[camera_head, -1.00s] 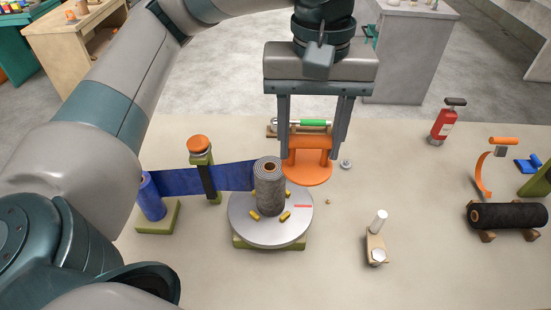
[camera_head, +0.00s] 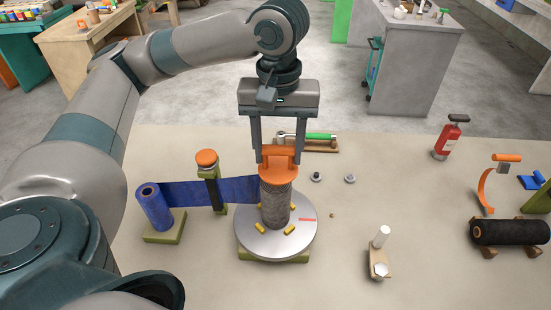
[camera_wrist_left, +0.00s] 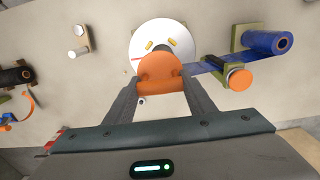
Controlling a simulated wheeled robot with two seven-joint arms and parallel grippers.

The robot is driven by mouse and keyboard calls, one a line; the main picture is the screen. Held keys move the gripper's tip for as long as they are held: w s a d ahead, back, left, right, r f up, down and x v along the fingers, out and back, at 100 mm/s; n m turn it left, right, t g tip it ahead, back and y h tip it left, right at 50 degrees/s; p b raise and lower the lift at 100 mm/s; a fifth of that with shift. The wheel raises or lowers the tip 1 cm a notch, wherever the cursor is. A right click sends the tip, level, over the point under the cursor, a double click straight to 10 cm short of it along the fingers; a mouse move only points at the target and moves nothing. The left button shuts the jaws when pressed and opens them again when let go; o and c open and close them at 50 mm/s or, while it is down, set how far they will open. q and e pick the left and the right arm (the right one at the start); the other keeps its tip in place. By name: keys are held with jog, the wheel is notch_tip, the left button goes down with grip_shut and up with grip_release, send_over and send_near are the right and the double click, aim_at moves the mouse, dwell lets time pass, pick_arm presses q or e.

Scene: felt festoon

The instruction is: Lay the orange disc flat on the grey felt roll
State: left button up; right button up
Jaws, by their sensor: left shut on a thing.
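The orange disc (camera_head: 279,172) has a raised handle on top, and my left gripper (camera_head: 279,158) is shut on that handle. The grey felt roll (camera_head: 275,205) stands upright on a round metal turntable (camera_head: 248,241). The disc is over the top end of the roll and hides it in the head view; it looks about level. I cannot tell whether it touches the roll or sits just above it. In the left wrist view the disc (camera_wrist_left: 160,72) is between the fingers, with part of the turntable (camera_wrist_left: 150,30) behind it. My right gripper is not in view.
A blue felt band (camera_head: 185,193) runs from a blue roll (camera_head: 154,206) past an orange-topped post (camera_head: 206,160) to the grey roll. A green-handled tool (camera_head: 312,137) lies behind. The table between is mostly clear.

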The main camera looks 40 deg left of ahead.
aim_at(276, 166)
pick_arm(q)
jog(key=shift+w+a+f, duration=0.2)
jog(key=shift+a+f, duration=0.1)
jog(key=shift+a, duration=0.15)
jog(key=shift+f, duration=0.1)
jog(key=shift+f+p, duration=0.5)
jog(key=shift+f, duration=1.4)
jog(key=o, duration=1)
jog(key=shift+r, duration=0.1)
notch_tip(276, 166, up, 12)
jog(key=shift+f+b, duration=0.1)
jog(key=shift+b, duration=0.55)
